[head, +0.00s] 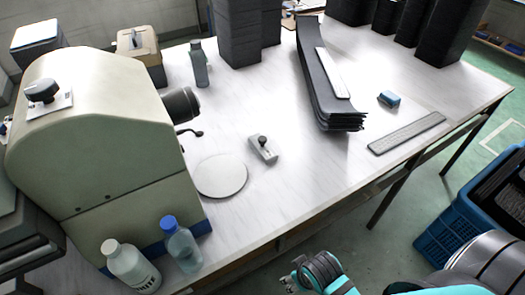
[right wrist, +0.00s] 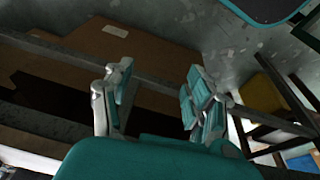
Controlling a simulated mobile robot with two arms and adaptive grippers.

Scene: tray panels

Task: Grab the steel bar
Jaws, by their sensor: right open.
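A flat grey steel bar (head: 407,132) lies on the white table near its right front edge. A lighter flat strip (head: 333,73) lies on a stack of dark curved panels (head: 318,85) further back. My right gripper (head: 318,278) is at the bottom of the head view, in front of the table edge and well apart from the bar. In the right wrist view its two fingers (right wrist: 155,95) are spread, with nothing between them. The bar cannot be made out in the right wrist view. My left gripper is not in view.
A blue block (head: 389,99) lies behind the bar. A small metal block with a knob (head: 263,149) and a round disc (head: 221,175) are further left. A large machine (head: 95,140) and bottles (head: 182,245) fill the left. A blue crate (head: 440,238) stands right of the table.

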